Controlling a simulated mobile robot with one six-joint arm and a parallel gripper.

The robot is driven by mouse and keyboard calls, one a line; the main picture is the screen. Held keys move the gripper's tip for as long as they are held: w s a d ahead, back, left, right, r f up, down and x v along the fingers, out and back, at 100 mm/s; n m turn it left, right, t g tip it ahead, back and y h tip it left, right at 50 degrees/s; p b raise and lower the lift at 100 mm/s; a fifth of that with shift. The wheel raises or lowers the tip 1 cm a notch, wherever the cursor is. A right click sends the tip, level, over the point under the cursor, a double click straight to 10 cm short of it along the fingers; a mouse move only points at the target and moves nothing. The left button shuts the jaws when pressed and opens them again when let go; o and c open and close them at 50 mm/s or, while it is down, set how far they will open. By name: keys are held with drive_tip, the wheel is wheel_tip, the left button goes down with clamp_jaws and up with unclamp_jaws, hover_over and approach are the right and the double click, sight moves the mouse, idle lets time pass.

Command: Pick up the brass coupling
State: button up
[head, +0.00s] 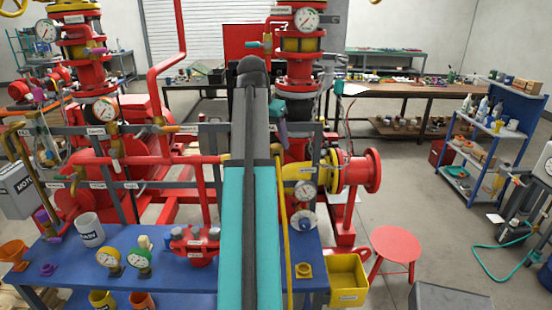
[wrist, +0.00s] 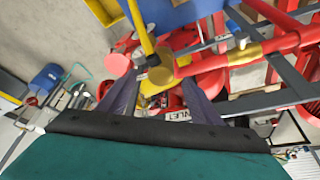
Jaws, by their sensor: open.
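A small brass fitting (head: 304,270), which looks like the brass coupling, sits on the right end of the blue bench (head: 75,268) in the head view. My gripper (wrist: 161,84) shows in the wrist view with its two dark fingers spread apart and nothing held between them. A round brass-coloured end (wrist: 160,69) appears beyond the fingertips; I cannot tell whether it is the coupling or part of the skid.
Red pipework with a yellow valve body (head: 300,171) and red flange (head: 372,170) stands behind the bench. A yellow bin (head: 347,280) and red stool (head: 396,246) stand to the right. Open floor lies further right.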

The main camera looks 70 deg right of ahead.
sight(276, 146)
drive_tip(key=shift+d+x, duration=0.1)
drive_tip(key=shift+x, duration=1.2)
drive_tip(key=shift+d+x, duration=0.15)
drive_tip(key=shift+x, duration=1.15)
drive_tip(key=shift+r, duration=0.1)
drive_tip(key=c, duration=1.3)
drive_tip(key=shift+o, duration=0.2)
drive_tip(key=shift+r, duration=0.1)
drive_tip(key=shift+w+r, duration=0.1)
drive_tip(key=shift+r, duration=1.7)
drive_tip(key=w+a, duration=0.3)
drive_tip(key=a, duration=0.4)
drive_tip(key=w+a+r, duration=0.1)
drive_tip(key=w+a, duration=0.3)
drive_tip(key=a, duration=0.3)
drive_tip(key=shift+a, duration=0.25)
drive_tip(key=shift+r, duration=0.1)
